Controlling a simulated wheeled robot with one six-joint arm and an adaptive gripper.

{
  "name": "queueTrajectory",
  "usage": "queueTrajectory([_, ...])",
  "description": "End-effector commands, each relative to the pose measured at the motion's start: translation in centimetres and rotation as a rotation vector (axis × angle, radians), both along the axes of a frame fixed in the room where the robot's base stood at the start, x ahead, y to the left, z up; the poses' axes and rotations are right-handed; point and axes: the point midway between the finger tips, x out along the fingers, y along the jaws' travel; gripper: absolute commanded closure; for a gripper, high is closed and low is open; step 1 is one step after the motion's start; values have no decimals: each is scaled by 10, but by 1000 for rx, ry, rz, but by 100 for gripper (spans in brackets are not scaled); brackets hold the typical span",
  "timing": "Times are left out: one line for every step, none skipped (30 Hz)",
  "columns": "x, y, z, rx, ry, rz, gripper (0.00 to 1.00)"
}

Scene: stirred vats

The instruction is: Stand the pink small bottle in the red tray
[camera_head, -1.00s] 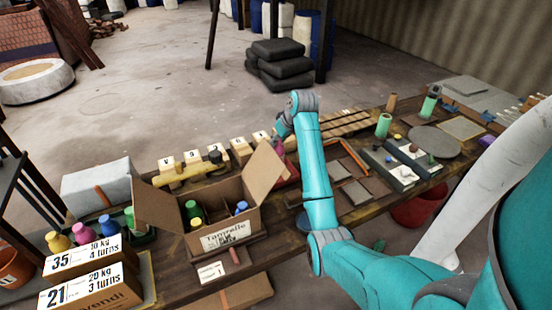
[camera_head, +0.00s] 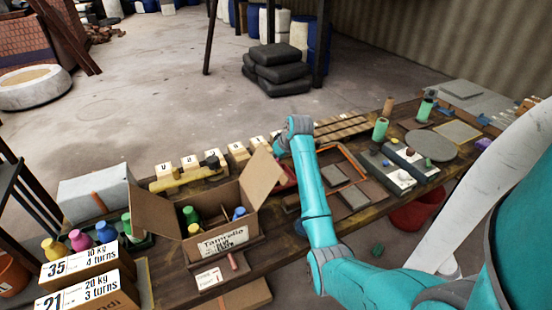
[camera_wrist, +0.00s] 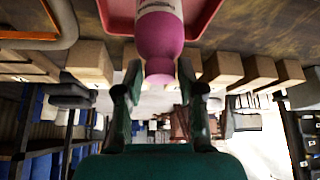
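A pink bottle (camera_wrist: 160,40) with a pale label shows in the wrist view, its narrow end toward me, between my gripper's fingers. The red tray (camera_wrist: 205,18) is behind and around its far end; whether the bottle's base touches the tray floor is hard to tell. My gripper (camera_wrist: 158,75) has its dark fingers apart, with a gap on each side of the narrow end. In the head view a strip of the red tray (camera_head: 286,177) shows between the cardboard box and my arm; my gripper and this bottle are hidden there.
An open cardboard box (camera_head: 220,215) with several bottles stands left of my arm. Pale numbered blocks (camera_head: 238,153) line the bench's far edge. Another pink bottle (camera_head: 80,241) stands among coloured bottles at left. An orange-edged frame (camera_head: 345,160) lies right of my arm.

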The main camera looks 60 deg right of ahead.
Motion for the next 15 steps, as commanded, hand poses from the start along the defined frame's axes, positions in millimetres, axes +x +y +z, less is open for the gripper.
queueTrajectory([0,0,0,0,0,0,43])
queueTrajectory([0,0,0,0,0,0,43])
queueTrajectory([0,0,0,0,0,0,43])
queueTrajectory([0,0,0,0,0,0,43])
queueTrajectory([0,0,0,0,0,0,43])
queueTrajectory([0,0,0,0,0,0,43])
queueTrajectory([0,0,0,0,0,0,43])
queueTrajectory([0,0,0,0,0,0,43])
queueTrajectory([0,0,0,0,0,0,43])
queueTrajectory([0,0,1,0,0,0,43])
queueTrajectory([0,0,2,0,0,0,43])
queueTrajectory([0,0,4,0,-1,0,43])
queueTrajectory([-1,0,5,-1,-1,0,43])
queueTrajectory([-2,1,8,-1,-1,0,43])
queueTrajectory([-4,1,11,-2,-2,0,43])
